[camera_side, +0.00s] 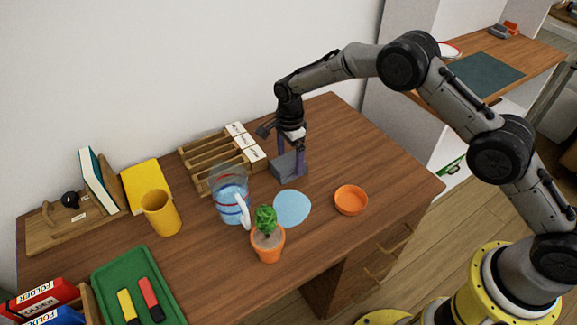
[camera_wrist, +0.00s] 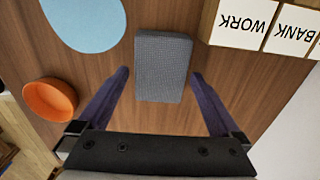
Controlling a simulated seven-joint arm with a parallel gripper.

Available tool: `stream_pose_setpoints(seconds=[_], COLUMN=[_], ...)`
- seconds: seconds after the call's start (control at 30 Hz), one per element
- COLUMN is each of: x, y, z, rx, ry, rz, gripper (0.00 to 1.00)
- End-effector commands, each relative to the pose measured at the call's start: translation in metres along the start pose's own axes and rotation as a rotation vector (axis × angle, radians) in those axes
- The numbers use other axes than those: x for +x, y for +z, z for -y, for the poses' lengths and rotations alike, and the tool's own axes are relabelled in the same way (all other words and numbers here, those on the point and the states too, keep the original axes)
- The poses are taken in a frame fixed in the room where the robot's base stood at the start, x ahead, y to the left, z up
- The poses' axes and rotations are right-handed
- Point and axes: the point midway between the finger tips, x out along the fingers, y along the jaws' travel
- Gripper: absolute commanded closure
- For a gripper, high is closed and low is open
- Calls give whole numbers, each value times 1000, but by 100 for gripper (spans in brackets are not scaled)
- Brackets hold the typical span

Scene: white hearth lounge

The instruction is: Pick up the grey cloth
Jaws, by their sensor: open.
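The grey cloth (camera_wrist: 163,68) is a folded, textured rectangular block lying on the wooden desk. In the side view the grey cloth (camera_side: 288,168) sits beneath my gripper (camera_side: 291,160), partly covered by a finger. In the wrist view my gripper (camera_wrist: 160,88) has its two dark purple fingers spread wide, one on each side of the cloth's near end. Gaps of bare desk show between the cloth and both fingers there. Nothing is held. How high the fingertips are above the desk is hard to tell.
A light blue disc (camera_side: 292,208) and an orange dish (camera_side: 351,200) lie near the cloth. A wooden rack (camera_side: 216,168) with labelled cards stands to its left. A clear pitcher (camera_side: 229,198) and a potted plant (camera_side: 268,240) stand nearer the front. Bare desk lies right of the cloth.

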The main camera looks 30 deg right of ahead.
Motion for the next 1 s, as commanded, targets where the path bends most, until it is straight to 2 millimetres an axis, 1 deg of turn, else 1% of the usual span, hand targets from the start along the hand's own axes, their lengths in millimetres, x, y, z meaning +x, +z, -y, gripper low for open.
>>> stream_pose_setpoints(seconds=[0.03, 0.17, 0.4, 0.43, 0.8, 1.0], x=[8, 18, 20, 20, 19, 19], y=[0, 0, 0, 0, 0, 0], z=[0, 0, 0, 0, 0, 1], rx=[0, 0, 0, 0, 0, 0], ry=[1, 0, -2, -2, -1, -2], rz=[0, 0, 0, 0, 0, 1], gripper=[0, 0, 0, 2, 68, 68])
